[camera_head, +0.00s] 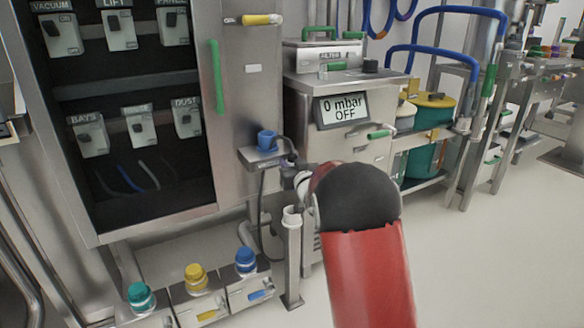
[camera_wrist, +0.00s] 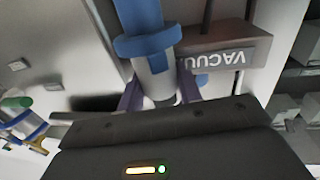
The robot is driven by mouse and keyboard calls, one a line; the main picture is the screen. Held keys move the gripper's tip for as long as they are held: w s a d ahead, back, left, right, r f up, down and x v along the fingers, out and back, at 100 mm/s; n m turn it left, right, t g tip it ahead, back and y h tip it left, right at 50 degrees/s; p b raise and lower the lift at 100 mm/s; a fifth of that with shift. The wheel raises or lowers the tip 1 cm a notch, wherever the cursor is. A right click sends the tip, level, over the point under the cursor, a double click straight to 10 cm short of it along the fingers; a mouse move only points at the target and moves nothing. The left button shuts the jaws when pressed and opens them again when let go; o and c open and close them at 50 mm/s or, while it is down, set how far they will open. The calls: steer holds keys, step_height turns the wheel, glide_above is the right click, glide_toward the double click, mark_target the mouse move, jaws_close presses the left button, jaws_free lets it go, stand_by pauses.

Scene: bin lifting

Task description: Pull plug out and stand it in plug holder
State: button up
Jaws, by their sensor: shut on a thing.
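My gripper (camera_wrist: 160,98) is shut around the grey body of the plug (camera_wrist: 147,45), which has a wide blue collar. In the head view my gripper (camera_head: 291,170) is beside the small shelf, and my arm hides most of it and the plug. A blue socket-like fitting (camera_head: 267,140) stands on the shelf marked VACUUM. In the wrist view the plug appears beside the shelf, apart from the fitting (camera_wrist: 202,78). An upright post with a white open top (camera_head: 291,215), which looks like the plug holder, stands below my gripper.
A steel cabinet with labelled switches (camera_head: 120,130) is at left. A pump unit with a display reading 0 mbar OFF (camera_head: 343,108) is behind my arm. Boxes with coloured knobs (camera_head: 196,277) stand at lower left. A dark cable (camera_head: 261,200) hangs below the shelf. Floor at right is clear.

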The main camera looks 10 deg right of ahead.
steer(key=shift+f+b, duration=0.75)
steer(key=shift+f, duration=1.6)
steer(key=shift+r, duration=0.1)
steer(key=shift+r, duration=0.15)
steer(key=shift+f+b, duration=0.2)
steer(key=shift+b, duration=0.25)
steer(key=shift+f+b, duration=1.35)
steer(key=shift+b, duration=0.35)
steer(key=shift+f+b, duration=1.15)
steer(key=shift+b, duration=0.05)
steer(key=shift+f+b, duration=0.5)
steer(key=shift+b, duration=0.05)
steer(key=shift+f, duration=0.7)
